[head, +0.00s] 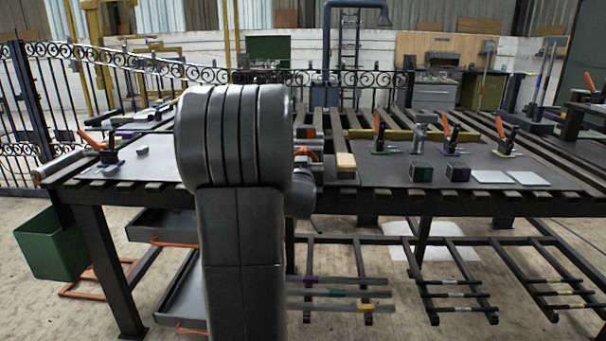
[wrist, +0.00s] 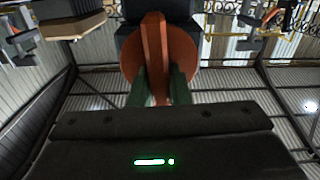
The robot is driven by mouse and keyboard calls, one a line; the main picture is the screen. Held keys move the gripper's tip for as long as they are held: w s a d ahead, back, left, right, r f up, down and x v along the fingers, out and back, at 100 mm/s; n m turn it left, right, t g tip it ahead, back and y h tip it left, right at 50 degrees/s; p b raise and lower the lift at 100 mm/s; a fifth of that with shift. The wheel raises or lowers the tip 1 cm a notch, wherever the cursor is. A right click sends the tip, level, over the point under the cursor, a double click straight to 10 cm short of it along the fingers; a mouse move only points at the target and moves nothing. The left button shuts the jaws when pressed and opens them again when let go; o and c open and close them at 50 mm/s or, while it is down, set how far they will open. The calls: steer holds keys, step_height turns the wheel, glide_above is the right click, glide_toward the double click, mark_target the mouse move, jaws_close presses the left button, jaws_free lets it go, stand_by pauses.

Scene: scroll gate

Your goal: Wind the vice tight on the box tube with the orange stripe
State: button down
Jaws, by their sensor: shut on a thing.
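In the wrist view my gripper (wrist: 154,88) has its green fingers shut on the orange crank handle (wrist: 153,45), which crosses the face of a round orange handwheel (wrist: 188,62). A dark vice body (wrist: 130,40) stands right behind the wheel. In the head view my own arm covers most of this vice; an orange part (head: 315,154) shows just right of the arm. A dark piece with an orange patch (head: 310,132) shows behind it, perhaps the box tube with the orange stripe. The jaws and their gap are hidden, so I cannot tell how tight they are.
A wood-topped block (head: 346,162) sits right of the vice.

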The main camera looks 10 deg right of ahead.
steer(key=shift+f+m+b, duration=0.1)
steer(key=shift+m+b, duration=0.65)
steer(key=shift+m, duration=0.15)
steer(key=c, duration=1.4)
jaws_free()
steer(key=shift+o, duration=0.2)
steer(key=v, duration=1.3)
steer(key=shift+s+p, duration=0.4)
steer(key=shift+w, duration=0.1)
